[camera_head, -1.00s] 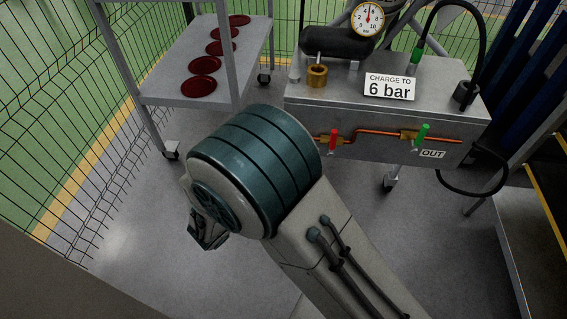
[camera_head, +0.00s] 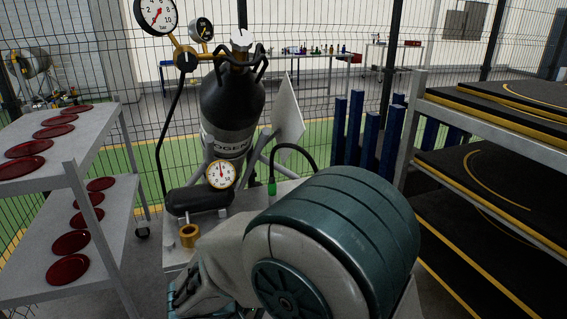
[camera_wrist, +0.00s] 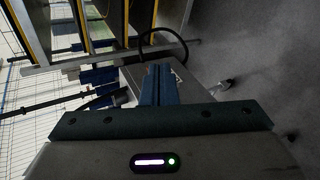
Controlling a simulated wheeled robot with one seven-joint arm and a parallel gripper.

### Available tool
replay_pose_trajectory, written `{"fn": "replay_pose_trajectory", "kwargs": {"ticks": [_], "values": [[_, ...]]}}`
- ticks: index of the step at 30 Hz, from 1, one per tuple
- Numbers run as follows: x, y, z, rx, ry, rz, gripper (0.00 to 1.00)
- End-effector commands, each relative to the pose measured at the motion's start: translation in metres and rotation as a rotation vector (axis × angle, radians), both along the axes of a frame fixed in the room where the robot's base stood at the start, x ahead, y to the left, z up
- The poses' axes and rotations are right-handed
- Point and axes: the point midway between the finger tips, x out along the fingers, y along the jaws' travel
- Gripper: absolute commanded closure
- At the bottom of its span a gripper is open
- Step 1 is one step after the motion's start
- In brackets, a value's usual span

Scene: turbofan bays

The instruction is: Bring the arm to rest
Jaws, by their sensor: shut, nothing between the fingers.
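My arm fills the lower middle of the head view, its large teal-banded joint (camera_head: 335,240) in the foreground. A pale link runs to the left behind that joint, and its far end is cut off at the bottom edge. In the wrist view my gripper (camera_wrist: 157,72) shows its two dark blue fingers side by side and shut, with nothing seen between them. The fingers appear in front of the grey charging cart (camera_wrist: 130,72); I cannot tell the distance between them.
A two-level rack (camera_head: 62,170) with dark red discs stands left. A black gas cylinder (camera_head: 232,112), pressure gauge (camera_head: 221,175) and brass fitting (camera_head: 188,235) are behind my arm. A shelf (camera_head: 480,130) with black, yellow-edged boards stands right. Wire fencing crosses the back.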

Motion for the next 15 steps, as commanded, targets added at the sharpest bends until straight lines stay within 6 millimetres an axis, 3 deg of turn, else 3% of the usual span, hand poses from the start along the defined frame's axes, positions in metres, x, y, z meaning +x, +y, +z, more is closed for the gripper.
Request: {"fn": "replay_pose_trajectory", "kwargs": {"ticks": [1, 6, 10, 15], "values": [[-0.004, -0.026, 0.023, 0.058, 0.041, -0.077, 1.00], [-0.029, -0.084, 0.058, 0.277, 0.166, -0.269, 1.00], [-0.050, -0.114, 0.085, 0.472, 0.209, -0.379, 1.00], [-0.074, -0.137, 0.122, 0.742, 0.185, -0.474, 1.00]]}}
